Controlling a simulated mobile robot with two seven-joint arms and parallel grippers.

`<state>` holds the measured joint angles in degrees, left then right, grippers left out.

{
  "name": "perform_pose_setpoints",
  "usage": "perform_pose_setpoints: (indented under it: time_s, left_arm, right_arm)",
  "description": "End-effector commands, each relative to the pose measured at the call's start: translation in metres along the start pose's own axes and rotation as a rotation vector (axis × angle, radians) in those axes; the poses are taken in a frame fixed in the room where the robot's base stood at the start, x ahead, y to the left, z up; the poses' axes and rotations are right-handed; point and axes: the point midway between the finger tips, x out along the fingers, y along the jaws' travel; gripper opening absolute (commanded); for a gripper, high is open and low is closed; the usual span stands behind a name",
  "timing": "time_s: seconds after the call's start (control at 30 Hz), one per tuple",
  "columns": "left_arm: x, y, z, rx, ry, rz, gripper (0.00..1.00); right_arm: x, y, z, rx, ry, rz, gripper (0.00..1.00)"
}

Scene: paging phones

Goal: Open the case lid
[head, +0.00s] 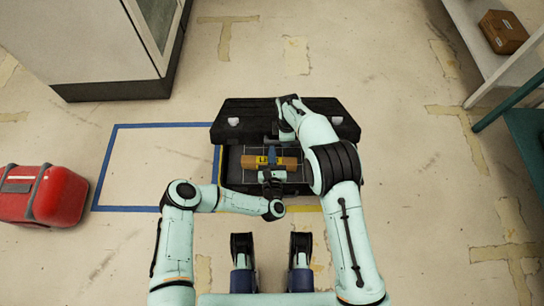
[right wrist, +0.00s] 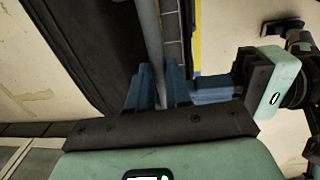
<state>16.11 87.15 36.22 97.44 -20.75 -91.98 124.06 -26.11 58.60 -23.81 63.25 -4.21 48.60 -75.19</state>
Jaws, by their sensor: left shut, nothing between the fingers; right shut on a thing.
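The black case (head: 233,177) stands on the floor in front of me in the head view. Its lid (head: 235,132) is raised at the far side, so part of the interior shows; its exact angle is hard to tell. My right gripper (right wrist: 160,82) is shut on a grey bar (right wrist: 150,35) that appears to belong to the lid; in the head view my right arm hides its fingertips. My left gripper (head: 271,156) is shut and empty over the case interior. It also shows at the right of the right wrist view, close to the right gripper.
A brown object with a yellow label (head: 287,163) lies in the case. Blue tape (head: 150,125) marks a floor area at left, beside a red case (head: 62,196). A white cabinet (head: 85,45) stands far left. A shelf with a cardboard box (head: 503,31) stands far right.

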Motion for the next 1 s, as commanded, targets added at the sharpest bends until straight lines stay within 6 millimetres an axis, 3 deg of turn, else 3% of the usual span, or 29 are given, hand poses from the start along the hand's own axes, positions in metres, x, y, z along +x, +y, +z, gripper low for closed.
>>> perform_pose_setpoints:
  time_s: [0.2,0.43,0.67,0.7,0.77,1.0]
  left_arm:
    - [0.001,0.000,0.001,0.000,0.003,0.001,0.00]
    - [0.018,0.001,0.025,-0.001,0.051,0.002,0.00]
    - [0.021,0.001,0.030,-0.001,0.045,0.004,0.00]
    - [0.021,0.001,0.031,-0.001,0.044,0.004,0.00]
    - [0.021,0.001,0.030,0.000,0.044,0.005,0.00]
    - [0.020,0.002,0.026,0.001,0.056,0.005,0.00]
  right_arm:
    - [0.000,0.006,0.003,0.002,-0.002,0.023,0.00]
    - [0.001,0.005,0.003,0.002,-0.002,0.019,0.00]
    - [0.005,0.000,0.002,0.003,-0.003,0.004,0.00]
    - [0.006,-0.001,0.002,0.003,-0.003,0.001,0.22]
    - [0.006,-0.001,0.002,0.003,-0.002,-0.001,0.41]
    - [0.004,-0.002,0.001,0.001,0.000,-0.002,0.44]
